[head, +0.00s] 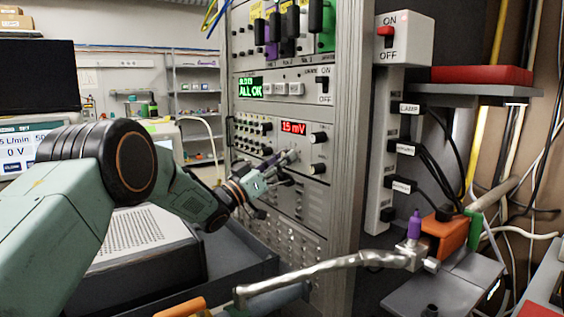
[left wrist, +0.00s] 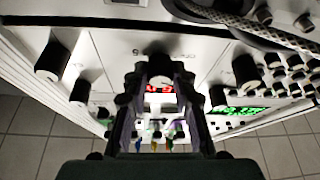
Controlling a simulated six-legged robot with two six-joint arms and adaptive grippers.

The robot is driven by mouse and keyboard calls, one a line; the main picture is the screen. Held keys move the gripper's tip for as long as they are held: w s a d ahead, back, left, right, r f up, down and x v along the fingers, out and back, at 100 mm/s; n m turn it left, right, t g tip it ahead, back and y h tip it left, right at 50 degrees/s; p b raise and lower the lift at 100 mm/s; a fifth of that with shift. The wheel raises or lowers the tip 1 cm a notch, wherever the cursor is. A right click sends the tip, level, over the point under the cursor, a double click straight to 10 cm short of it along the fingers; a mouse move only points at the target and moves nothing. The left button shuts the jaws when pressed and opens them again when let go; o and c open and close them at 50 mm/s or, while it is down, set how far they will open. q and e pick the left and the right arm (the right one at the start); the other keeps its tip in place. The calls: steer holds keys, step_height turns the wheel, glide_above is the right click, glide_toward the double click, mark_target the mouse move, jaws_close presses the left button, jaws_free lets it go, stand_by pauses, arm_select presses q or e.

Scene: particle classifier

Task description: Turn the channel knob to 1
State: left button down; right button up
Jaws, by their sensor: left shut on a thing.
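My left gripper (head: 284,160) reaches in from the left to the rack's front panel, just below the red "15 mV" display (head: 293,128). In the left wrist view the fingers (left wrist: 160,76) are shut on a round knob (left wrist: 159,66) that stands out from the panel. The fingers hide most of this knob, and I cannot read its setting. Part of the red display (left wrist: 160,89) shows between the fingers. Other black knobs (left wrist: 52,60) stand on the panel on both sides of the gripper. My right gripper is not in view.
Two black knobs (head: 318,138) sit to the right of the display. A green "ALL OK" screen (head: 250,88) is above. A braided cable (left wrist: 250,30) crosses the panel near the gripper.

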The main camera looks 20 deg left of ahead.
mark_target(293, 111)
arm_select(q)
steer(key=shift+a+r+m, duration=0.1)
steer(key=shift+r+m, duration=0.05)
steer(key=shift+m, duration=0.35)
steer(key=c, duration=1.1)
jaws_free()
steer(key=shift+g+h, duration=0.3)
step_height(293, 111, up, 10)
steer(key=shift+f, duration=0.1)
